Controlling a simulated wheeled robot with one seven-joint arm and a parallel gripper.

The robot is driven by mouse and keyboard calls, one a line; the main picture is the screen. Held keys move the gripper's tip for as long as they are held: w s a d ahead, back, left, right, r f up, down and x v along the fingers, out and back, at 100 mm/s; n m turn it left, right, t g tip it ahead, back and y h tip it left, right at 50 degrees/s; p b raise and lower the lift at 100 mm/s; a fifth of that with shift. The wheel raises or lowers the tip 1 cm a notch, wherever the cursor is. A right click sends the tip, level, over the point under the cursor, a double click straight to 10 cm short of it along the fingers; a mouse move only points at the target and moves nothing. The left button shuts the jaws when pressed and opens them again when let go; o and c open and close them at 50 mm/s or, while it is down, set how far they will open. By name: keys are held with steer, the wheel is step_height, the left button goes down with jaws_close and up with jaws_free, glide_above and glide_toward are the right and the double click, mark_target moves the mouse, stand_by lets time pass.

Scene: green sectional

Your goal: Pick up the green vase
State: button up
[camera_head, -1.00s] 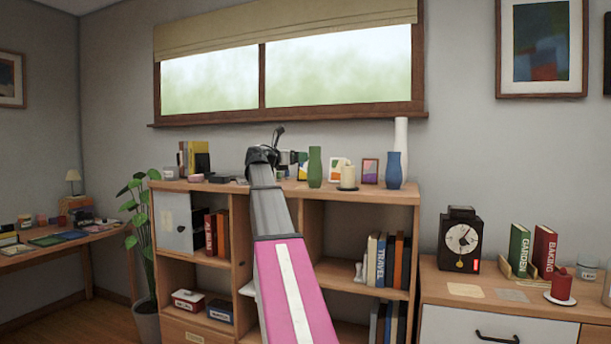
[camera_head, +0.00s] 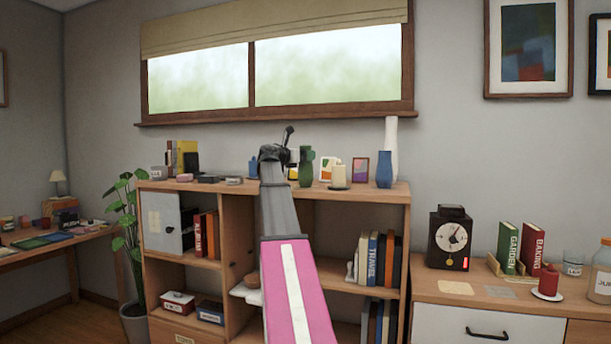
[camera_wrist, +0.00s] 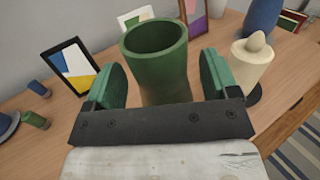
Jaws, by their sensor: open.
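The green vase (camera_head: 306,174) stands upright on top of the wooden bookcase, just right of my gripper (camera_head: 291,156), which partly overlaps its top in the head view. In the wrist view the vase's round open mouth (camera_wrist: 155,42) shows between the two green-padded fingers of my gripper (camera_wrist: 162,84). The fingers are open, one on each side of the vase. A gap shows on the left; on the right the finger is close to it, and I cannot tell if they touch. The vase's lower part is hidden behind the gripper's dark bar.
On the bookcase top (camera_wrist: 45,140), a cream candle (camera_wrist: 252,62) stands close right of the gripper. A framed picture (camera_wrist: 70,68) stands at left. A blue vase (camera_head: 384,170) and a tall white vase (camera_head: 391,136) stand further right.

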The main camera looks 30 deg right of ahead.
steer(key=shift+w+d, duration=0.1)
steer(key=shift+d, duration=0.45)
jaws_close()
steer(key=shift+r, duration=0.15)
